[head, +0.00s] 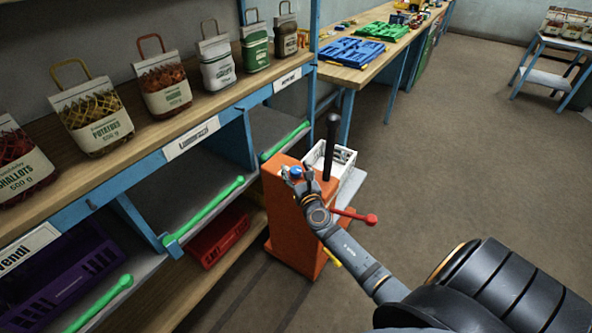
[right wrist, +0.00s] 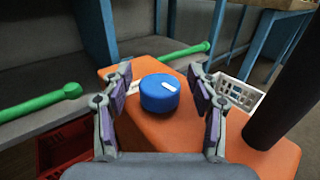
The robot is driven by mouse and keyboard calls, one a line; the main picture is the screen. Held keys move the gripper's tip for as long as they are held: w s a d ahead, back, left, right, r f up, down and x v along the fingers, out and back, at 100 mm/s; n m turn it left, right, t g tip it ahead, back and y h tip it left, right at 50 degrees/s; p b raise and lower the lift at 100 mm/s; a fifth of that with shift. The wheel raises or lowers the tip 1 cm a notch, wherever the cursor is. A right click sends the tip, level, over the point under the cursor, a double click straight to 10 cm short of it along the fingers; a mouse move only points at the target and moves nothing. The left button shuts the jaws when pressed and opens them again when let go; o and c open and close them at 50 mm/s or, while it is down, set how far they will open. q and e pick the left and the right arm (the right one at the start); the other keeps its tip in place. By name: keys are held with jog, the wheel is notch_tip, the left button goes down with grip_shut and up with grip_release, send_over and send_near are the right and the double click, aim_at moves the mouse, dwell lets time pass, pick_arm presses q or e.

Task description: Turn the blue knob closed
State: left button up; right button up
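The blue knob (right wrist: 159,94) stands on top of an orange cabinet (right wrist: 262,160). It has a white mark on its top, pointing to the upper right in the right wrist view. In the head view the knob (head: 296,172) shows small on the orange cabinet (head: 287,220), partly behind my gripper. My right gripper (right wrist: 163,88) is open, with one finger on each side of the knob and a gap on both sides. In the head view my right gripper (head: 298,178) is at the cabinet's top. My left gripper is not in view.
A black post (head: 330,145) rises from the cabinet beside the knob, and a red lever (head: 355,216) sticks out of its side. A white basket (head: 335,157) is behind. Shelves with sacks (head: 92,115) and green bars (head: 205,210) stand left. The floor at right is clear.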

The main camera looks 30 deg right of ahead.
jog(key=c, duration=1.1)
jog(key=shift+o, duration=0.2)
jog(key=shift+a+r+m+g+h+p, duration=0.1)
jog(key=shift+m+g+h+p, duration=0.45)
jog(key=shift+h, duration=0.35)
jog(key=o, duration=1.2)
jog(key=shift+s, duration=0.1)
